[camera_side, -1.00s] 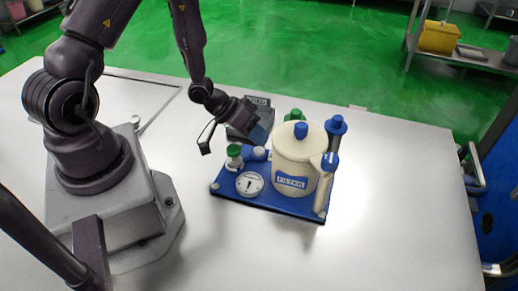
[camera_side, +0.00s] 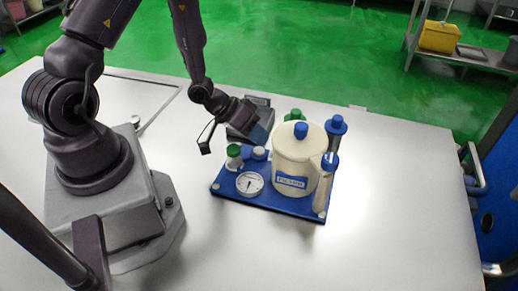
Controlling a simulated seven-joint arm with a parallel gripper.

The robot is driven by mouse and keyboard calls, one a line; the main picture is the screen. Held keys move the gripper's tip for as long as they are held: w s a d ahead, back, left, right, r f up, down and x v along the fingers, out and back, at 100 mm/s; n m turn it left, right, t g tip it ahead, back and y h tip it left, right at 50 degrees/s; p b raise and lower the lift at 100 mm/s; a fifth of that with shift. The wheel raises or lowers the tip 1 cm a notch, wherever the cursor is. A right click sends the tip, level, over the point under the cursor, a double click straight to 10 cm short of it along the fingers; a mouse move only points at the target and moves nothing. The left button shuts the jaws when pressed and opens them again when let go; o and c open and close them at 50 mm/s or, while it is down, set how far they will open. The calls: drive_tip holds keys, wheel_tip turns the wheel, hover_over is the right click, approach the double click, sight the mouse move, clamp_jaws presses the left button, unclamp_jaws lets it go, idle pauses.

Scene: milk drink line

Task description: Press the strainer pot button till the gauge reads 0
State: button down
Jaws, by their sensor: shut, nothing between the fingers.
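The cream strainer pot (camera_side: 289,166) with a "FILTER" label (camera_side: 291,181) stands on a blue base plate (camera_side: 268,201). A blue knob (camera_side: 301,130) tops its lid, and a cream handle (camera_side: 323,192) is at its right. A round white gauge (camera_side: 249,183) sits at the plate's front left. Its dark needle shows, but the figures are too small to read. My gripper (camera_side: 260,134) is shut and empty, pointing down just left of the pot, above the back of the plate. I cannot tell whether its tips touch anything or which part is the button.
A green-capped part (camera_side: 234,155) and a pale knob (camera_side: 259,153) stand behind the gauge. A blue-topped post (camera_side: 336,126) stands behind the pot at right, with a green part (camera_side: 294,116) behind it. A dark box (camera_side: 257,103) is behind my gripper. The white table (camera_side: 400,190) is clear at right.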

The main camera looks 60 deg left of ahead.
sight(258, 148)
drive_tip(key=shift+f, duration=0.1)
idle(0.6)
drive_tip(key=shift+f, duration=0.3)
drive_tip(key=shift+f, duration=0.45)
idle(0.6)
drive_tip(key=shift+r, duration=0.9)
drive_tip(key=shift+r, duration=2.5)
